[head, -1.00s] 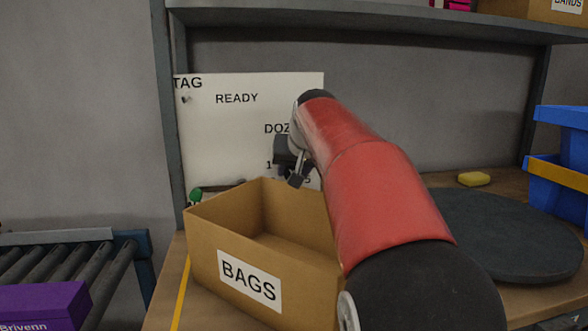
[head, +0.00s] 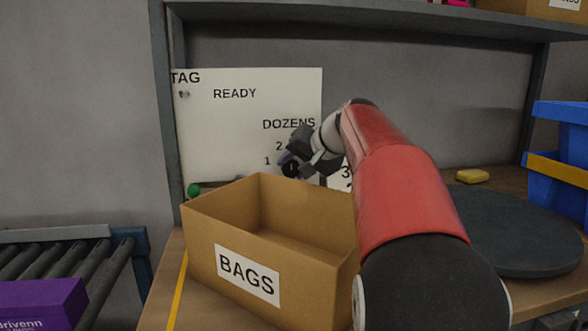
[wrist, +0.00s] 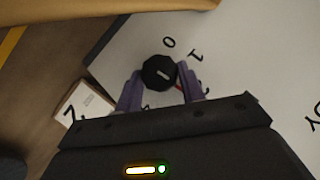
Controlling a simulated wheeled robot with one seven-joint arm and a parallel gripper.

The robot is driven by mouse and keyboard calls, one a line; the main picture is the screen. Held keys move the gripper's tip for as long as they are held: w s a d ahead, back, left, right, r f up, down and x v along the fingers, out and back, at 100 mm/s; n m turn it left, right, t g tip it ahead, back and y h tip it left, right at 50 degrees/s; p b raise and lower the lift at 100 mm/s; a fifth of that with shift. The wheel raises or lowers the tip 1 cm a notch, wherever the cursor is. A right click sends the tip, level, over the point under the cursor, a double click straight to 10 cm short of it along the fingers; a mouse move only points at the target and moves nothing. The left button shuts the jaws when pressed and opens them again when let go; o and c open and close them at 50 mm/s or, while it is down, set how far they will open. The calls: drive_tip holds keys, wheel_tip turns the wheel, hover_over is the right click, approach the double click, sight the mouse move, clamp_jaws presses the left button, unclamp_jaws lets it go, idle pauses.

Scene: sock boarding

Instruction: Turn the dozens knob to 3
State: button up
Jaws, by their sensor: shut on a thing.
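The dozens knob (wrist: 159,72) is a black faceted knob with a short white line on its face. It stands on the white panel (head: 225,135) under the word DOZENS. In the wrist view the numerals 0 and 1 show beside it, and a small red mark lies by the right finger. In the head view 1 and 2 show left of my gripper (head: 293,163); the other dial numerals are hidden or unclear. My gripper's purple fingers (wrist: 160,80) are shut on the knob, one on each side. I cannot tell which numeral the white line points to.
An open cardboard box marked BAGS (head: 250,276) stands in front of the panel, below my gripper. A white card with a 3 (head: 344,175) is partly hidden behind my arm.

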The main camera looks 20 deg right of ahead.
drive_tip(key=y+b, duration=0.1)
drive_tip(key=m+t+b, duration=0.1)
drive_tip(key=m+y, duration=0.1)
drive_tip(key=shift+d+f+t+y+b, duration=0.25)
drive_tip(key=shift+f+t+y+b, duration=0.05)
drive_tip(key=shift+f+b, duration=0.1)
drive_tip(key=shift+m+t+y+b, duration=0.3)
drive_tip(key=shift+m+y+b, duration=0.2)
drive_tip(key=shift+y+b, duration=0.15)
drive_tip(key=shift+r, duration=0.1)
drive_tip(key=o, duration=1)
drive_tip(key=shift+s, duration=0.1)
drive_tip(key=shift+v, duration=3.9)
